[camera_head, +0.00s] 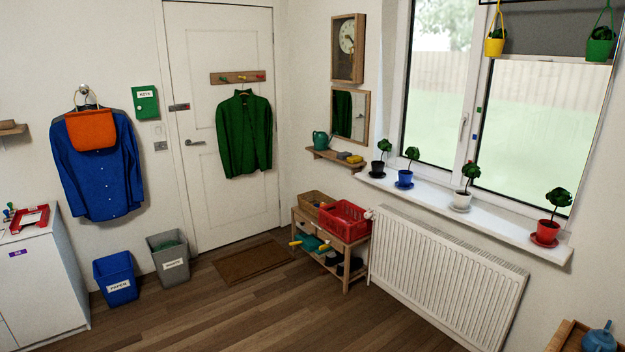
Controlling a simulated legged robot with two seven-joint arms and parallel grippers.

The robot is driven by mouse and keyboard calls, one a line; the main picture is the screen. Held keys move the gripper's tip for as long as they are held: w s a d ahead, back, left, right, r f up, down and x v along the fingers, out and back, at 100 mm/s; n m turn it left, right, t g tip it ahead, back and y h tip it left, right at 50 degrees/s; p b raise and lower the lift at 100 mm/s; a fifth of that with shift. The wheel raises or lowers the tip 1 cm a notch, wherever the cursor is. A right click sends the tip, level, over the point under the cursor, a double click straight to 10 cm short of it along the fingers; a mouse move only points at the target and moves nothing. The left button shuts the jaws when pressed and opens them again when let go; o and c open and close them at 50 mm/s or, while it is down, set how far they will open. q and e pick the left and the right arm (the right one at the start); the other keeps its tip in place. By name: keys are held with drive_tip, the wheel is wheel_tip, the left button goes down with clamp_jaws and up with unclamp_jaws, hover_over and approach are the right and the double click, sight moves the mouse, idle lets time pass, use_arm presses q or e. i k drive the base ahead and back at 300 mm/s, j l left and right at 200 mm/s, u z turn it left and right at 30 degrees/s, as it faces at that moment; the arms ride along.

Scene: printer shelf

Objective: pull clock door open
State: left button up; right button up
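The wooden wall clock (347,48) hangs high on the wall, between the white door and the window. It has a tall brown case with a round pale dial in its front. Its front looks closed, but at this size I cannot tell for sure. A framed mirror (349,116) hangs directly below it. Neither of my grippers is in view, and nothing touches the clock.
Below the mirror are a small wall shelf (338,159) and a wooden bench (330,245) with a red crate (344,220). A white radiator (445,275) stands under the windowsill. Two bins stand left of the doormat (251,262). The wooden floor in the middle is clear.

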sight(355, 14)
drive_tip(key=i, duration=3.25)
